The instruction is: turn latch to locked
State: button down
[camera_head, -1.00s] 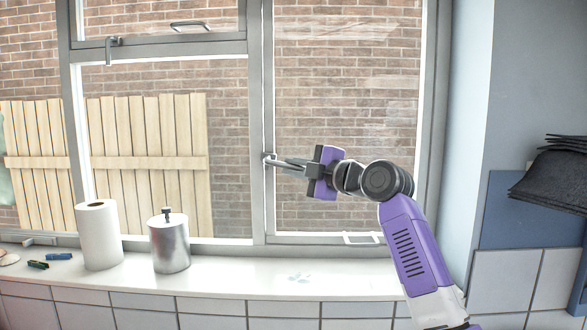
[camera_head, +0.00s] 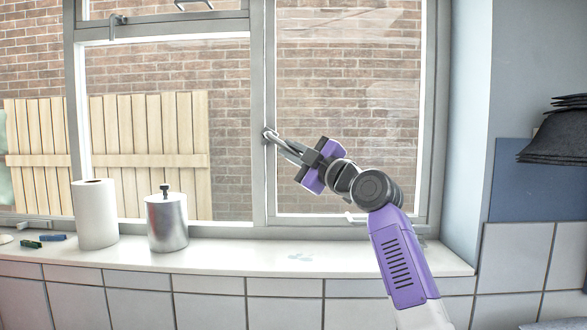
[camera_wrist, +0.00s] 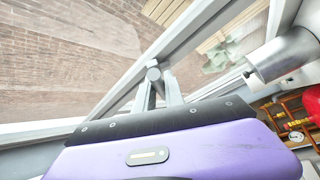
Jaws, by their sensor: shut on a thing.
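The grey window latch (camera_head: 269,134) sits on the upright frame bar between the two lower panes. Its handle slants down and to the right from the pivot. My gripper (camera_head: 289,149) is shut on the latch handle, coming from the lower right, with its purple body tilted. In the wrist view the latch's round pivot (camera_wrist: 153,73) shows just beyond the fingers of my gripper (camera_wrist: 159,93). The fingers hide most of the handle, so its exact angle is hard to tell.
A metal canister (camera_head: 166,222) and a white paper roll (camera_head: 95,213) stand on the white sill (camera_head: 240,257), left of my arm. A dark stack (camera_head: 556,137) is at the right. The sill below the latch is mostly clear.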

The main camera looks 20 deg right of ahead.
jog(key=w+a+f+m+t+h+b, duration=0.1)
jog(key=a+f+m+t+h+b, duration=0.2)
jog(key=m+h, duration=0.7)
jog(key=shift+w+a+m+t+b, duration=0.35)
jog(key=shift+a+m+t+b, duration=0.65)
jog(key=shift+m+t+b, duration=1.45)
jog(key=shift+f+m+g+p, duration=0.1)
jog(key=shift+m+g+p, duration=0.25)
jog(key=shift+m+p, duration=0.3)
jog(key=c, duration=1.4)
grip_release()
jog(key=shift+c, duration=0.2)
jog(key=v, duration=0.7)
jog(key=shift+s+f+b, duration=0.25)
jog(key=shift+s+b, duration=0.05)
jog(key=shift+a, duration=0.1)
